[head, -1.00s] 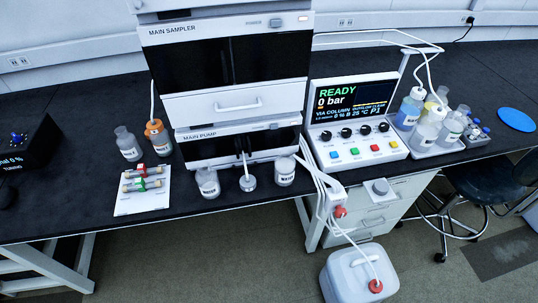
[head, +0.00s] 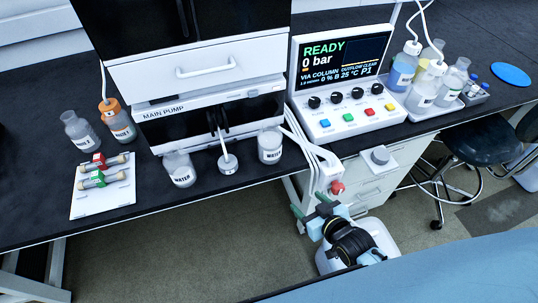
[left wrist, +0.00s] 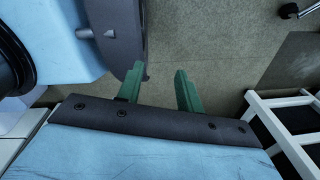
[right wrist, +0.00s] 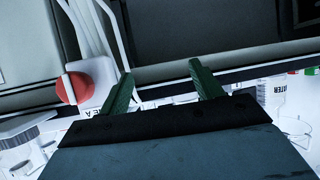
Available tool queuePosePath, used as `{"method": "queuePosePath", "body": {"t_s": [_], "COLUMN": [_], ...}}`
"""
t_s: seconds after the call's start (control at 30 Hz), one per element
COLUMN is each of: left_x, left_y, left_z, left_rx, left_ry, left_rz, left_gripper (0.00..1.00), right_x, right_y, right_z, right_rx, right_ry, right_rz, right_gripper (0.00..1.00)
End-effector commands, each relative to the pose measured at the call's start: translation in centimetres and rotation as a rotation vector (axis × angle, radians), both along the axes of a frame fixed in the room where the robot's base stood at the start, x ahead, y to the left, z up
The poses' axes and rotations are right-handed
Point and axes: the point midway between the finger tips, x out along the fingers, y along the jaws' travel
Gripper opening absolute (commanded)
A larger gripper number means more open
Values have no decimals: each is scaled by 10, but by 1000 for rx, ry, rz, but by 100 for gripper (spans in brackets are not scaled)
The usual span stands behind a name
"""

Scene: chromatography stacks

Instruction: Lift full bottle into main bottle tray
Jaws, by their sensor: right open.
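A clear bottle (head: 179,170) labelled WATER and a second labelled bottle (head: 270,146) stand in front of the main pump (head: 165,112). I cannot tell which is full. A tray (head: 414,116) right of the control panel holds several bottles, such as a blue-filled one (head: 402,68) with a tube. My right gripper (head: 309,205) is open and empty, below the bench's front edge in the head view; its fingers also show in the right wrist view (right wrist: 161,74). My left gripper (left wrist: 158,76) is open and empty above the floor; it is not in the head view.
A control panel (head: 345,122) stands between pump and tray. Tubes hang over the bench front above a white container (head: 382,232) on the floor. A capped piece (head: 228,162) stands between the bottles. A stool (head: 484,148) is at right.

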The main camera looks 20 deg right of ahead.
Motion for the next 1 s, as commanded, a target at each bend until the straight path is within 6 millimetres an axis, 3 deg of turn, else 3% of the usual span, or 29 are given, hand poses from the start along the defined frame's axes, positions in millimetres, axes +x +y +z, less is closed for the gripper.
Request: {"method": "queuePosePath", "body": {"t_s": [0.03,0.2,0.3,0.4,0.57,0.8,1.0], "left_x": [1,2,4,6,8,7,23], "left_y": [5,14,18,23,28,29,26], "left_z": [-18,-40,-47,-49,-51,-58,-56], "left_rx": [7,19,23,30,37,39,36], "left_ry": [-1,-2,-4,-7,-9,-6,-21], "left_rz": [-2,-7,-9,-12,-15,-16,-13], "left_gripper": [36,36,36,36,36,36,36], "right_x": [14,34,35,35,50,92,111], "right_y": [5,20,25,29,34,46,52], "right_z": [22,107,140,159,168,167,165], "right_rx": [22,86,112,125,132,130,130], "right_ry": [-88,-316,-398,-443,-464,-462,-458], "right_rz": [12,51,68,78,81,81,81], "right_gripper": [65,65,65,65,65,65,65]}}
